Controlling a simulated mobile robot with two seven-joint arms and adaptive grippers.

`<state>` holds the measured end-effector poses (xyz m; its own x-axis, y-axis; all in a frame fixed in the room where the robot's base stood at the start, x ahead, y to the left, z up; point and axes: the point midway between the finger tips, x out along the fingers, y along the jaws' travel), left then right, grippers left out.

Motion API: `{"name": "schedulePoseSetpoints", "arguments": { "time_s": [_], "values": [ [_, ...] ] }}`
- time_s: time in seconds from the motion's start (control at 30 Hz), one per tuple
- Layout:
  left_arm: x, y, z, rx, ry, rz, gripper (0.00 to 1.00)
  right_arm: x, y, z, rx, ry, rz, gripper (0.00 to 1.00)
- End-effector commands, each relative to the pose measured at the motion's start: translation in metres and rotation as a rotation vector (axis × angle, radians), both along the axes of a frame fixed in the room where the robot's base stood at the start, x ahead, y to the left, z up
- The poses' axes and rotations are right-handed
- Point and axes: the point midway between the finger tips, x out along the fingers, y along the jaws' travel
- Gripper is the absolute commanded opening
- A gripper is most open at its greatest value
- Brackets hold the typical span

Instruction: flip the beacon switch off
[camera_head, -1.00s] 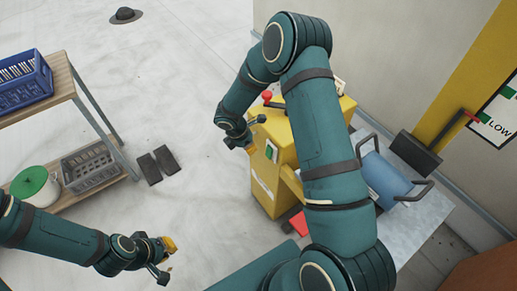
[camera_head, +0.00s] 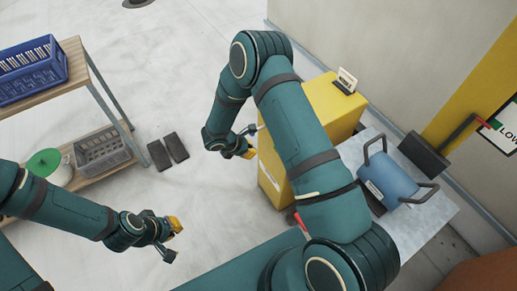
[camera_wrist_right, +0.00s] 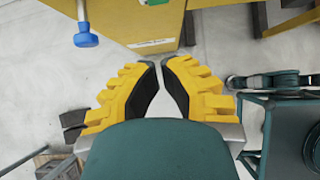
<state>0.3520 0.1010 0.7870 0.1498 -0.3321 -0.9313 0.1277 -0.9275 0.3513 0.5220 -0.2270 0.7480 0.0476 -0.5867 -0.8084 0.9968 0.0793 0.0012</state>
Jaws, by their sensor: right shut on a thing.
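The yellow cabinet (camera_head: 327,98) stands right of centre in the head view, partly hidden behind my right arm. In the right wrist view a blue-tipped lever (camera_wrist_right: 86,39) hangs at the cabinet's lower edge, left of my right gripper (camera_wrist_right: 160,64) and apart from it. I cannot tell whether this is the beacon switch. The right gripper (camera_head: 246,146) is beside the cabinet's left side, its fingertips drawn close together. Whatever lies between them is too small to make out. My left gripper (camera_head: 172,238) is open and empty over the floor.
A shelf (camera_head: 98,88) at left carries a blue crate (camera_head: 30,72), a grey crate (camera_head: 103,152) and a green-lidded pot (camera_head: 45,165). A blue cylinder with black handles (camera_head: 390,180) lies on a grey surface (camera_head: 425,218) at right. Floor between shelf and cabinet is mostly clear.

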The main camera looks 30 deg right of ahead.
Motion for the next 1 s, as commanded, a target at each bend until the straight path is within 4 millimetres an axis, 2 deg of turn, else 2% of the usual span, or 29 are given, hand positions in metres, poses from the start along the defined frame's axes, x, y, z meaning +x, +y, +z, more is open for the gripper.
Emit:
{"name": "schedulePoseSetpoints", "arguments": {
  "time_s": [0.47, 0.7, 1.0],
  "values": [
    [-0.004, -0.001, -0.011, -0.002, 0.008, -0.006, 0.00, 0.003, -0.054, -0.074, 0.001, 0.003, -0.005, 0.00],
    [-0.004, -0.001, -0.011, -0.002, 0.008, -0.006, 0.00, 0.006, -0.084, -0.077, 0.001, 0.000, -0.004, 0.00],
    [-0.004, -0.001, -0.011, -0.002, 0.008, -0.006, 0.00, 0.007, -0.092, -0.078, 0.001, 0.001, -0.001, 0.00]
  ]
}}
